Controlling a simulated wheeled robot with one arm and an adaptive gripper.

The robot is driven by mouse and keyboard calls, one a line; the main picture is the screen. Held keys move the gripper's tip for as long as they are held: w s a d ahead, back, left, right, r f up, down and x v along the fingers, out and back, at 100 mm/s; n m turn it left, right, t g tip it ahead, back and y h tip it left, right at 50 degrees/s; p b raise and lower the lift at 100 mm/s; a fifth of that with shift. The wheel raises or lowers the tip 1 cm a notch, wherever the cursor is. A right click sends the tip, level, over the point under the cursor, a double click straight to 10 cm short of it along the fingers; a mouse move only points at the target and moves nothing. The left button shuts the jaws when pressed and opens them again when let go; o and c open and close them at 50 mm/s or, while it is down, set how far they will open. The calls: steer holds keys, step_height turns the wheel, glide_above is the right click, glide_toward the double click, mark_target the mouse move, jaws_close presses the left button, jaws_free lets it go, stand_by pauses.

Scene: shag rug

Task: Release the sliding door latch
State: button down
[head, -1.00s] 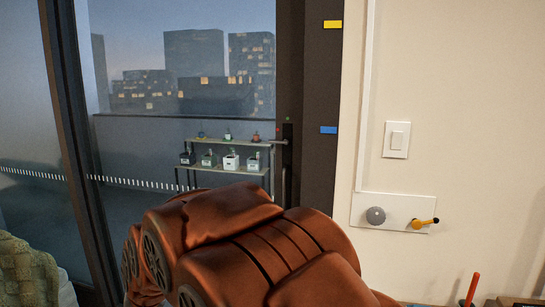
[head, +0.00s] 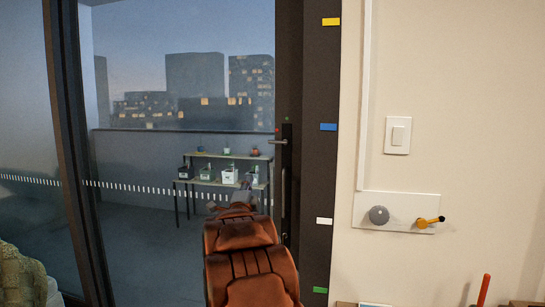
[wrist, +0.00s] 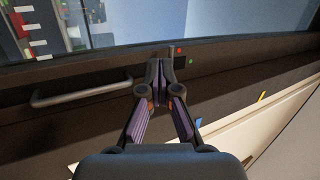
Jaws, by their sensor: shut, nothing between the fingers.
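The sliding door's dark frame (head: 320,180) stands right of the glass in the head view. A small grey lever (head: 278,142) sticks out to the left from a black plate (head: 287,165) on the door, with red and green dots above it. A long bar handle (wrist: 80,88) shows left of the fingers in the wrist view. My gripper (head: 243,183) is in front of the glass, below and left of the lever. In the wrist view my gripper (wrist: 160,68) is shut and empty, its tips close to the red and green dots.
Right of the frame, the wall carries a light switch (head: 398,135) and a white plate (head: 400,212) with a grey knob and an orange lever. Coloured tabs mark the frame. A plant shelf (head: 200,170) stands behind the glass. A red stick (head: 483,290) rises at lower right.

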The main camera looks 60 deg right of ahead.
steer(key=s+d+m+h, duration=0.1)
steer(key=s+d+m+g+h, duration=0.1)
steer(key=s+d+r+m+g+h, duration=0.1)
steer(key=s, duration=0.1)
steer(key=p+x, duration=0.2)
steer(key=x, duration=1.2)
steer(key=shift+f, duration=0.15)
stand_by(0.5)
steer(key=shift+d, duration=0.1)
steer(key=shift+f+m+g+b, duration=0.1)
steer(key=shift+m+g+b, duration=0.25)
steer(key=shift+b, duration=0.2)
